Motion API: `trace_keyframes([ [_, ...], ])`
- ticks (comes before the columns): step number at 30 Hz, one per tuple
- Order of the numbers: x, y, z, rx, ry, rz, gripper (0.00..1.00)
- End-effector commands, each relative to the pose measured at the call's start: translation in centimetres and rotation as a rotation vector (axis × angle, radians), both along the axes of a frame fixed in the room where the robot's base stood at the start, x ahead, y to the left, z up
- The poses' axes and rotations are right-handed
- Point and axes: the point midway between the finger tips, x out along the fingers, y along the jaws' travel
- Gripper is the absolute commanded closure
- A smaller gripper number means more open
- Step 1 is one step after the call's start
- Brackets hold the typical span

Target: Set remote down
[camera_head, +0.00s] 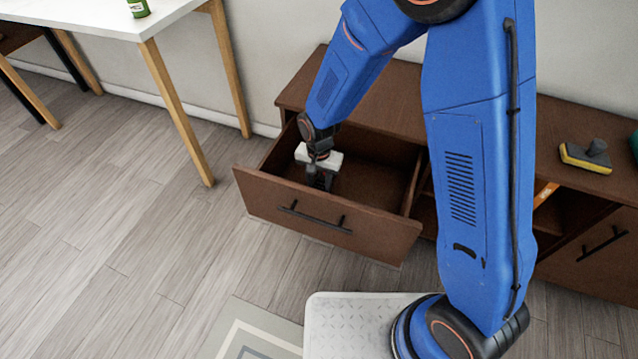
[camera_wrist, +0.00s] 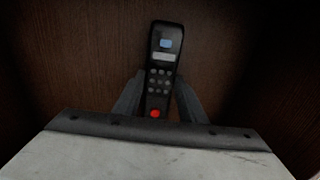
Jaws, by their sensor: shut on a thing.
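A black remote (camera_wrist: 162,75) with grey buttons, a red button and a small blue-lit patch is between the two fingers of my gripper (camera_wrist: 156,100) in the wrist view. The fingers are shut on its lower part. Dark brown wood lies behind it; I cannot tell whether the remote touches it. In the head view my gripper (camera_head: 320,180) points down inside an open drawer (camera_head: 300,222) of a brown cabinet. The remote cannot be made out there.
The cabinet top (camera_head: 375,105) is bare near the arm. A yellow and grey brush (camera_head: 586,155) lies on it at the right. A white table (camera_head: 110,18) with a green can (camera_head: 139,8) stands at the upper left. The drawer walls surround my gripper.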

Motion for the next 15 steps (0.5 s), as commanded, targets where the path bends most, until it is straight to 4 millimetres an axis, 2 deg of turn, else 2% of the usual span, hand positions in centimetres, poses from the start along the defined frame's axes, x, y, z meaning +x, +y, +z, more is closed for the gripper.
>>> trace_keyframes([
  [2,-0.02,-0.02,-0.24,-0.001,0.001,0.000,0.88],
  [3,-0.01,-0.01,-0.19,0.000,0.000,0.000,0.53],
  [4,-0.01,-0.01,-0.19,0.000,0.000,0.000,0.46],
  [15,0.01,0.01,0.08,0.000,0.000,0.000,0.44],
])
